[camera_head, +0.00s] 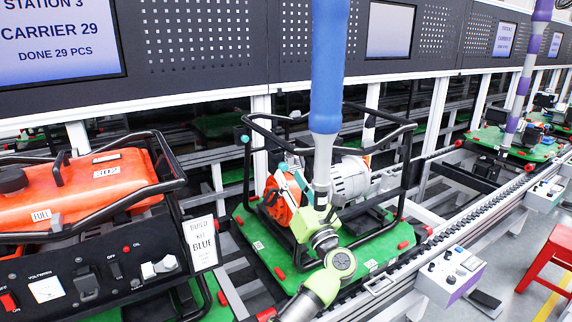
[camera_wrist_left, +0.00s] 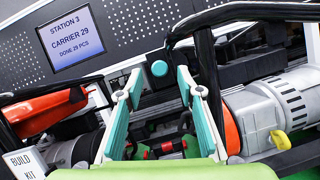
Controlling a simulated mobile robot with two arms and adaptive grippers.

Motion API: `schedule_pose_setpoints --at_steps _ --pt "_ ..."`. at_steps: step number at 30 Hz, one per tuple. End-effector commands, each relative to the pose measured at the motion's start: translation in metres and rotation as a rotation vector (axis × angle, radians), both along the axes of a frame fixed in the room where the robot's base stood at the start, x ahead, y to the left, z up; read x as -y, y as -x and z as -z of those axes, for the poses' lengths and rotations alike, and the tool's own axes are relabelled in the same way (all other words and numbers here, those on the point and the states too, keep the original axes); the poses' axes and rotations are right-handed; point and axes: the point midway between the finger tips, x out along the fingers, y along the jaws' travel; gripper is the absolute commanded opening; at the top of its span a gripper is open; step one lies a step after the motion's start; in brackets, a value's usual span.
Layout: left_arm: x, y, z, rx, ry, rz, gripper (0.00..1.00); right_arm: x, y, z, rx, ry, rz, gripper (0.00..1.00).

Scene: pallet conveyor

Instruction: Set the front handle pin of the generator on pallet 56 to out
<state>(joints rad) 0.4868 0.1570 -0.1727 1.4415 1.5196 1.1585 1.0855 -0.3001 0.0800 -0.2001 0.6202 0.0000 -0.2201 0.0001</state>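The generator stands on a green pallet (camera_head: 350,250) in the middle of the head view. It has a black tube frame (camera_head: 405,170), an orange part and a grey engine (camera_head: 349,182), which also shows in the left wrist view (camera_wrist_left: 280,105). The pallet's number is not readable. A round teal knob (camera_head: 245,139) is on the frame's left corner. In the left wrist view a teal knob (camera_wrist_left: 160,68) sits on a black part beyond my left gripper (camera_wrist_left: 160,82), between its spread fingers in the picture; contact cannot be told. My left gripper (camera_head: 291,172) is open. My right gripper is out of view.
Another orange generator (camera_head: 80,200) stands close on the left with a "BUILD KIT BLUE" sign (camera_head: 201,242). A control box (camera_head: 452,272) is on the conveyor's front rail. A red stool (camera_head: 548,262) stands at the right. A perforated panel with screens (camera_head: 58,40) runs behind.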

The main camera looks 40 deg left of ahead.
Motion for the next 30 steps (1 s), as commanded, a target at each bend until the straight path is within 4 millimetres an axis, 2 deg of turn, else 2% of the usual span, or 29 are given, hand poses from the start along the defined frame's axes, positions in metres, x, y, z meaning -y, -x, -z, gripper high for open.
schedule_pose_setpoints --at_steps 1,6,18,22,30 --pt "-0.008 -0.003 -0.007 -0.001 -0.002 -0.003 0.34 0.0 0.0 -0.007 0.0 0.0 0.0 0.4" --pt "-0.023 -0.012 -0.012 -0.002 -0.001 -0.001 0.34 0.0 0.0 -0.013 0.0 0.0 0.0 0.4" --pt "-0.029 -0.015 -0.012 -0.001 0.0 0.0 0.34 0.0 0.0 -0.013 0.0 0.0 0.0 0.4" --pt "-0.029 -0.015 -0.012 -0.001 0.0 0.0 0.0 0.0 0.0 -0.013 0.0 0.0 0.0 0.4" --pt "-0.023 -0.014 -0.009 0.0 0.004 0.003 0.0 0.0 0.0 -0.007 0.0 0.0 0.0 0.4"
